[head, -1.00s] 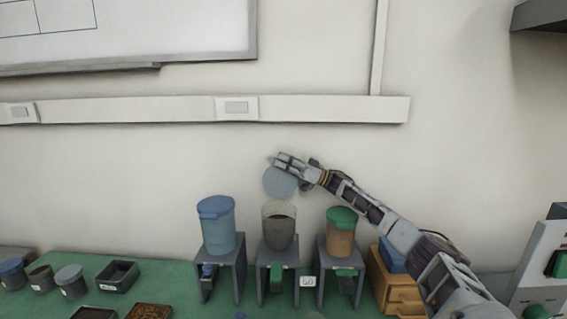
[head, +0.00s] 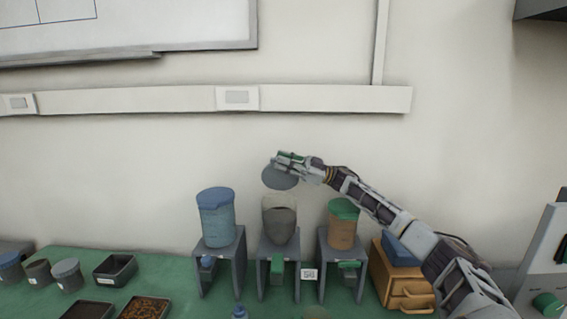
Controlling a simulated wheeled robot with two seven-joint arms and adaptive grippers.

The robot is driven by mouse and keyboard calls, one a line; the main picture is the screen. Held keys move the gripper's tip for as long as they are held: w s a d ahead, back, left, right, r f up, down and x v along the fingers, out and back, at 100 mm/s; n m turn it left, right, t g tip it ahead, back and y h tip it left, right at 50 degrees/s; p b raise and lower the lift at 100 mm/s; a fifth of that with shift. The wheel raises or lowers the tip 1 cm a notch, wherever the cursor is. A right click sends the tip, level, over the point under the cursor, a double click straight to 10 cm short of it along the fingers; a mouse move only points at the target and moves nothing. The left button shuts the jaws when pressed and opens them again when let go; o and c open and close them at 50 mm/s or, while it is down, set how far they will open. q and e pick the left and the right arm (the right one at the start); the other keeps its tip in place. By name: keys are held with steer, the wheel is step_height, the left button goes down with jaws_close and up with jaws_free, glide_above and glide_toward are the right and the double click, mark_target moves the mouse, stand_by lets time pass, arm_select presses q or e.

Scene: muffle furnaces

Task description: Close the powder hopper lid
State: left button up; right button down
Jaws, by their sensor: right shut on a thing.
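The middle powder hopper (head: 279,222) is a translucent grey cup with grey powder in it. It stands on a dark grey stand, and its top is open. Its round grey lid (head: 280,179) is tilted up above and behind the cup's mouth. My right gripper (head: 279,161) is at the lid's upper edge and is shut on it. Its fingers hide part of that edge. Whether the lid touches the cup at its back is too small to tell. My left gripper is not in view.
A blue hopper (head: 216,222) with a shut lid stands to the left, and an orange hopper (head: 342,230) with a green lid to the right. A wooden drawer box (head: 400,285) sits under my right forearm. Trays and small pots stand at the left on the green bench.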

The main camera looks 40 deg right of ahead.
steer(key=shift+s+a+f, duration=0.15)
steer(key=c, duration=1.7)
jaws_free()
steer(key=shift+o, duration=0.9)
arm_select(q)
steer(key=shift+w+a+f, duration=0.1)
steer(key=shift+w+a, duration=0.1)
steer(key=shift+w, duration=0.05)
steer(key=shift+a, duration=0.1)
arm_select(e)
steer(key=shift+d, duration=0.2)
steer(key=shift+s+d+f, duration=0.2)
steer(key=shift+s+d, duration=0.1)
steer(key=shift+d, duration=0.15)
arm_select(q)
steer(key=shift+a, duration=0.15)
arm_select(e)
steer(key=v, duration=1)
steer(key=shift+d+f, duration=0.15)
steer(key=shift+d, duration=0.1)
steer(key=shift+s, duration=0.15)
